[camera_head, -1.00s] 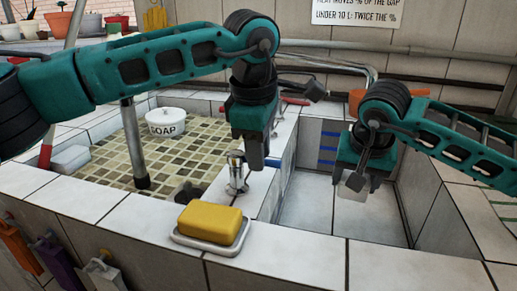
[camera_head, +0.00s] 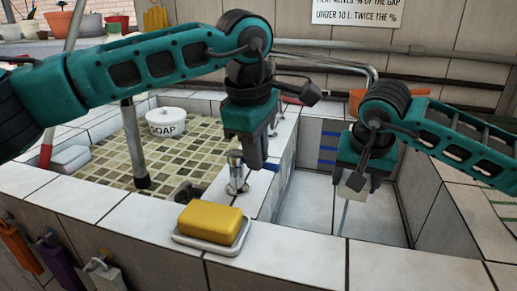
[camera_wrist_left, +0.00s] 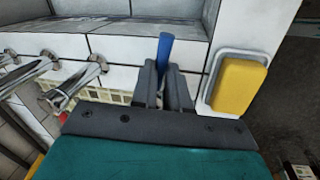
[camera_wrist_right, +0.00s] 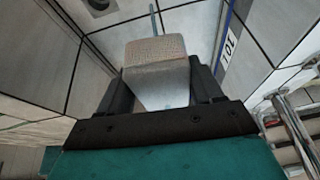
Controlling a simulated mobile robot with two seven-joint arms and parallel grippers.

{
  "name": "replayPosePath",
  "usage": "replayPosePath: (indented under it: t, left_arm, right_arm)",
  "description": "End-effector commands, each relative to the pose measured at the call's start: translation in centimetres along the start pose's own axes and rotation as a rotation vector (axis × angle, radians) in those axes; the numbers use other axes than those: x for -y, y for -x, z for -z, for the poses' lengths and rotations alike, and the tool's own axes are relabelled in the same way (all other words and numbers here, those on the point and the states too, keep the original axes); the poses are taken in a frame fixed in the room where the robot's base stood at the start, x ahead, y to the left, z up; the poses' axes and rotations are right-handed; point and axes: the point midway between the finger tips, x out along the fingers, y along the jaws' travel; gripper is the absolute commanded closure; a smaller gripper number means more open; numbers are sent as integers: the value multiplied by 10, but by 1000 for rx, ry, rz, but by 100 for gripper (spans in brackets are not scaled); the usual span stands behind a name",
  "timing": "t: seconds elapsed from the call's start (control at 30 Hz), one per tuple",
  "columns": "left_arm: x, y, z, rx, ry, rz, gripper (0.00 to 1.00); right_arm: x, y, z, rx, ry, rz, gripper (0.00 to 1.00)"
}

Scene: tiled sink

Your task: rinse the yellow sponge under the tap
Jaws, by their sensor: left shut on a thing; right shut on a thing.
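The yellow sponge (camera_head: 210,222) lies in a grey dish (camera_head: 205,247) on the front ledge; it also shows in the left wrist view (camera_wrist_left: 240,86). My left gripper (camera_head: 253,160) is shut on a blue handle (camera_head: 272,166), which sticks out beyond the fingers in the left wrist view (camera_wrist_left: 165,48). My right gripper (camera_head: 360,182) is shut on a pale grey block (camera_head: 355,182) above the right basin. The block (camera_wrist_right: 156,52) has a rough face in the right wrist view. A thin pale line like water (camera_head: 343,215) runs below it.
The right basin (camera_head: 310,205) is empty-looking and tiled. A chrome fitting (camera_head: 236,175) stands on the divider beside my left fingers. A white soap pot (camera_head: 166,122) stands in the left basin, with a dark post (camera_head: 135,145) near it.

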Motion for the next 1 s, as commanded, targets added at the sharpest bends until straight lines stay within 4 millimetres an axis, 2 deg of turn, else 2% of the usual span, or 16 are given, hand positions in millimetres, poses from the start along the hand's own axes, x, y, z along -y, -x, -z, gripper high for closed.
replayPosePath:
  t: [0.2, 0.47, 0.5, 0.77, 1.0]
  left_arm:
    - [5, 1, 1, 25, -123, -1, 100]
    - [6, 2, 1, 26, -128, -1, 100]
    - [6, 2, 1, 26, -128, -1, 85]
    - [6, 1, 1, 25, -127, -1, 60]
    - [6, 2, 1, 25, -127, -1, 60]
  right_arm:
    - [0, 0, 0, 0, 0, 0, 59]
    - [0, 0, 0, 0, 0, 0, 59]
    - [0, 0, 0, 0, 0, 0, 59]
    - [0, 0, 0, 0, 0, 0, 59]
    - [0, 0, 0, 0, 0, 0, 59]
